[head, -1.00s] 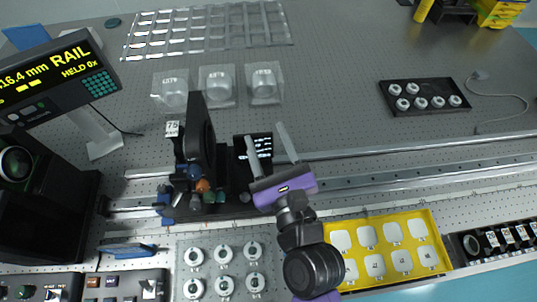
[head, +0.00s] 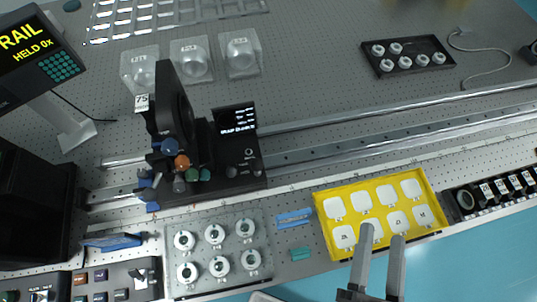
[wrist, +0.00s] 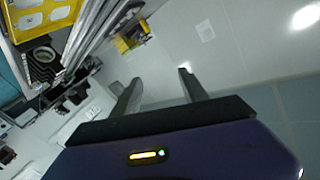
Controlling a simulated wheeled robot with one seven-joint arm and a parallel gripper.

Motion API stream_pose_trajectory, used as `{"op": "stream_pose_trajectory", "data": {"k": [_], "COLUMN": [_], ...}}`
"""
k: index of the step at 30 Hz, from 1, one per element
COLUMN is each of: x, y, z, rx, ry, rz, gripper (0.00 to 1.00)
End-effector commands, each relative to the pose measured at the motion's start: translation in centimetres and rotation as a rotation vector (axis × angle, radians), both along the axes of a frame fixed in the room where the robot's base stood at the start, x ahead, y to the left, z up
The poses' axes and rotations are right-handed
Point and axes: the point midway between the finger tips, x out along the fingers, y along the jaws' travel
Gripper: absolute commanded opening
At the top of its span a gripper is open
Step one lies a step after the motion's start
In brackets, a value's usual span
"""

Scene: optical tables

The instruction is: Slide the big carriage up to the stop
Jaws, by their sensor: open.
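The big carriage (head: 232,165) is black, with a tall dark round mount labelled 75 and coloured knobs on its left part and a small lit display on its right. It sits on the rail (head: 350,148) near the rail's left end. Blue clamp-like parts (head: 147,188) show at its lower left; I cannot tell whether one is the stop, or any gap to it. My gripper (head: 382,232) is open and empty, well right of and in front of the carriage, over the yellow tray's front edge. In the wrist view my gripper (wrist: 160,77) shows two spread fingers with floor beyond.
A yellow tray (head: 320,208) with white pieces lies front right. A clear plate (head: 200,260) with several round mounts is left of it; blue (head: 293,217) and green (head: 301,254) pieces lie between. A display unit (head: 35,50) stands at left. The rail right of the carriage is clear.

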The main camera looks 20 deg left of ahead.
Motion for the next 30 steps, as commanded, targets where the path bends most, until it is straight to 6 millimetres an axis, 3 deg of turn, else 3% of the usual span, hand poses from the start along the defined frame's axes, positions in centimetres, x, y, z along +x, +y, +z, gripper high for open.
{"op": "stream_pose_trajectory", "data": {"k": [1,6,22,30], "x": [-1.6,-5.0,-11.3,-8.9], "y": [-1.1,-3.4,-6.1,-3.6], "z": [-1.0,-2.0,-5.3,-6.1], "rx": [-0.077,-0.243,-0.372,-0.377], "ry": [0.022,0.071,0.23,0.141], "rz": [-0.014,-0.034,-0.034,0.061], "gripper": [0.52,0.52,0.52,0.52]}}
